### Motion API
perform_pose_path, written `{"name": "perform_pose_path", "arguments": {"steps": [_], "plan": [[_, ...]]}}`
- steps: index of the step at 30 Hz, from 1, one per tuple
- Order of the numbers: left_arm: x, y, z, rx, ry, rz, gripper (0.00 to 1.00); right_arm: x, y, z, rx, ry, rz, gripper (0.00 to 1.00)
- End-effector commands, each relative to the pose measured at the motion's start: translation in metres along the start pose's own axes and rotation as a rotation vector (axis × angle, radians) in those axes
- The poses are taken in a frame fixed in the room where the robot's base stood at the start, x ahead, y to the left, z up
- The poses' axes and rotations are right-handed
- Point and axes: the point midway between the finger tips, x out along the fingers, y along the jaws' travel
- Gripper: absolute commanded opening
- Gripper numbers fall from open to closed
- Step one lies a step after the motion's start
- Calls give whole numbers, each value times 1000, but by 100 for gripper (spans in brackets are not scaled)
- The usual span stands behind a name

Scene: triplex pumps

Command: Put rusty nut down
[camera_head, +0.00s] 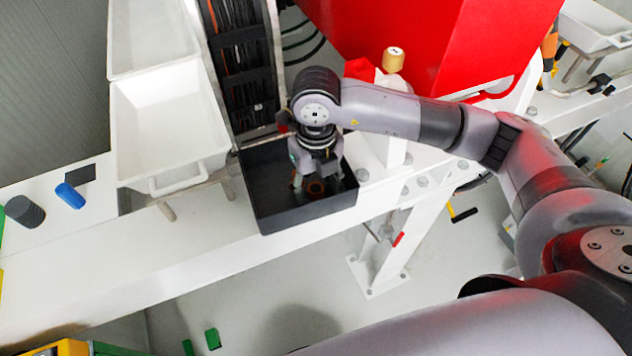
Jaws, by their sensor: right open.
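The rusty nut (316,188) is an orange-brown ring inside a black open-topped tray (304,214). My right gripper (308,184) points down into the tray, with its fingers close around or just above the nut. The gripper is open. The small gap between the fingers and the nut is hard to judge, and the wrist hides part of the tray's back. My left gripper is not in view.
The tray sits on a white beam (150,255). White bins (168,125) stand to the left, with a blue object (70,195) and a dark cylinder (25,211) beyond them. A cable channel (240,65) and a red housing (430,40) lie behind.

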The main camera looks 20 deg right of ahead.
Motion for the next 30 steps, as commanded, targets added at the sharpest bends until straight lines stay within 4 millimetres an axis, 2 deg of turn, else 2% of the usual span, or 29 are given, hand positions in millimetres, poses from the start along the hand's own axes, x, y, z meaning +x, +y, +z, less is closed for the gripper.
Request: {"name": "perform_pose_path", "arguments": {"steps": [9, 11, 24, 30], "plan": [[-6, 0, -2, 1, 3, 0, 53, -5, 0, 0, 0, 0, 0, 50], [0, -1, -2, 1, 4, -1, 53, -9, 0, 1, 0, -3, 0, 50], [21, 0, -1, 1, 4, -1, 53, -100, 0, 1, -1, -6, -1, 50], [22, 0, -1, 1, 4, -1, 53, -119, 0, 0, 0, -2, -1, 50]]}}
